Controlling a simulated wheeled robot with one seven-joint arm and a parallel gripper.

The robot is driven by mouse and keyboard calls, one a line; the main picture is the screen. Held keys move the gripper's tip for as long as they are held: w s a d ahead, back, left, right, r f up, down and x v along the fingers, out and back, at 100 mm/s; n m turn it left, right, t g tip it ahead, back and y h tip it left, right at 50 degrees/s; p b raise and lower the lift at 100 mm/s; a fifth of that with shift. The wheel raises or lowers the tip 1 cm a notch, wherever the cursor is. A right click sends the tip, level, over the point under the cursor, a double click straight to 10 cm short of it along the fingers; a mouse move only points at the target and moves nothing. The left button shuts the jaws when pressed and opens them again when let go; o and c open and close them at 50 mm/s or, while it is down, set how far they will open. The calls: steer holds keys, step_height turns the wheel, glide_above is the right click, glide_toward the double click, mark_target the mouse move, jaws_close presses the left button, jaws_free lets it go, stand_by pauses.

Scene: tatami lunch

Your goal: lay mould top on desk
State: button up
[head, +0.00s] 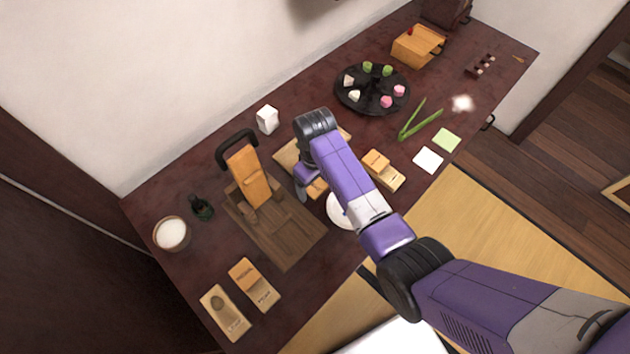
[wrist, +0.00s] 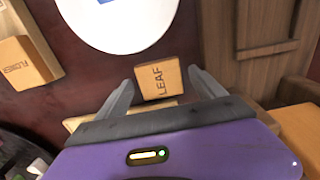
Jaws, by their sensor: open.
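A small wooden block marked LEAF (wrist: 158,78), which looks like a mould top, is between the fingertips of my gripper (wrist: 162,82) in the wrist view. My gripper is open, with one finger on each side of the block and a gap showing. The desk (head: 325,262) is dark red-brown.
A white plate (head: 336,211) lies close to my gripper. A wooden press (head: 250,178) on a brown board (head: 283,245) stands to the left. A black round tray (head: 352,100) holds several sweets. Two wooden pieces (head: 254,284) (head: 225,313) lie front left, with bare desk beside them.

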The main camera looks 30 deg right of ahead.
mark_target(315, 186)
step_height(315, 186, up, 12)
steer(key=shift+r, duration=0.15)
stand_by(0.4)
steer(key=shift+w, duration=0.1)
stand_by(0.3)
